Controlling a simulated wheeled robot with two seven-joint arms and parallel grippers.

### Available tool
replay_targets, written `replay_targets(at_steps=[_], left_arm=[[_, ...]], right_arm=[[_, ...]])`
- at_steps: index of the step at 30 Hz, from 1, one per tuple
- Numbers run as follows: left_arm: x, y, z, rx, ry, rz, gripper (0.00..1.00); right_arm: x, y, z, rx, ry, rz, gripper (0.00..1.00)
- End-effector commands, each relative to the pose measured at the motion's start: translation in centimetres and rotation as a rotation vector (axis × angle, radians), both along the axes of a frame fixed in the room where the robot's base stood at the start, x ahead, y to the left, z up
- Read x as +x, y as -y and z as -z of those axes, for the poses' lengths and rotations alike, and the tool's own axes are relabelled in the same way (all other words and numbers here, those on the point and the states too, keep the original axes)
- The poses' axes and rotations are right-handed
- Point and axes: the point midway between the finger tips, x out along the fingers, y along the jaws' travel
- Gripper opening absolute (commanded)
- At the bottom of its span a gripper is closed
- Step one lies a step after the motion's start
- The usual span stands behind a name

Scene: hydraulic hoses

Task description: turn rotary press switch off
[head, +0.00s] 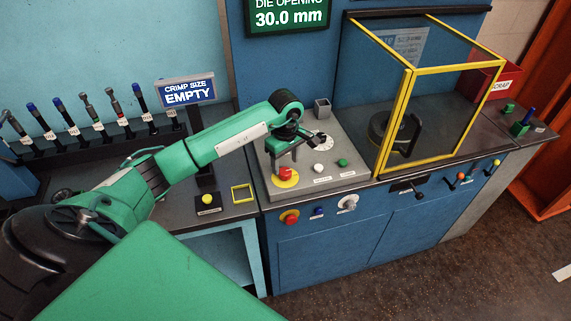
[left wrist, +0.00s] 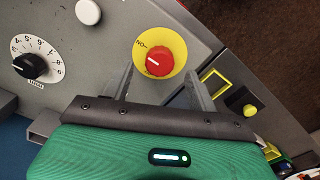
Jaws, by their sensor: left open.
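The rotary press switch is a red knob (head: 285,173) on a yellow round plate, on the grey control panel in the head view. It also shows in the left wrist view as a red knob (left wrist: 158,61) with a white pointer line and an "ON" mark on the yellow plate (left wrist: 141,66). My left gripper (head: 283,160) is above the panel, over the knob. In the left wrist view its two fingers (left wrist: 160,80) are apart, pointing toward the knob, which lies between and beyond their tips. Nothing is between the fingers. My right gripper is not in view.
A black dial (left wrist: 31,66), white button (head: 319,168) and green button (head: 342,163) share the panel. A yellow-framed guard (head: 407,75) stands to the right. A yellow button (head: 207,199) and a yellow square frame (head: 242,193) lie left of the panel.

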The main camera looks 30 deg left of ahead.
Motion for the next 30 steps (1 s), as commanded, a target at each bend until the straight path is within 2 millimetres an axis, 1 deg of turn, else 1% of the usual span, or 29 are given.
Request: replay_targets(at_steps=[1,3,7,11,17,18,20,24,25,30], left_arm=[[-0.1,0.0,0.6,-0.001,-0.004,-0.001,0.59],[0.0,0.1,1.6,-0.001,-0.002,-0.001,0.59],[0.0,0.0,2.8,-0.001,-0.001,0.000,0.59],[0.0,0.0,3.3,0.000,0.001,0.000,0.59],[0.0,0.0,3.4,0.000,0.001,0.000,0.59],[0.0,0.0,3.4,0.000,0.001,0.000,0.57],[0.0,0.0,3.4,0.000,0.001,0.000,0.45],[0.0,0.0,3.4,0.000,0.001,0.000,0.18],[0.0,0.0,3.4,0.000,0.001,0.000,0.14],[0.0,0.0,3.4,0.001,0.001,-0.006,0.14]], right_arm=[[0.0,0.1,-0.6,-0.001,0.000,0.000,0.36],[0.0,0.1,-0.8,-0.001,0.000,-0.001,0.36],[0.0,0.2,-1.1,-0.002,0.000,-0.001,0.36],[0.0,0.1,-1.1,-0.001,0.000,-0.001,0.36],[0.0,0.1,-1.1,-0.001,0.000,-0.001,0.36],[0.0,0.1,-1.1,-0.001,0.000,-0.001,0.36],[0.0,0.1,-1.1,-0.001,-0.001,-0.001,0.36],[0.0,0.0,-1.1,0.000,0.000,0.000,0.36],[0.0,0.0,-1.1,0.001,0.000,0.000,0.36],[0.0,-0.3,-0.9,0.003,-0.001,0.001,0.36]])
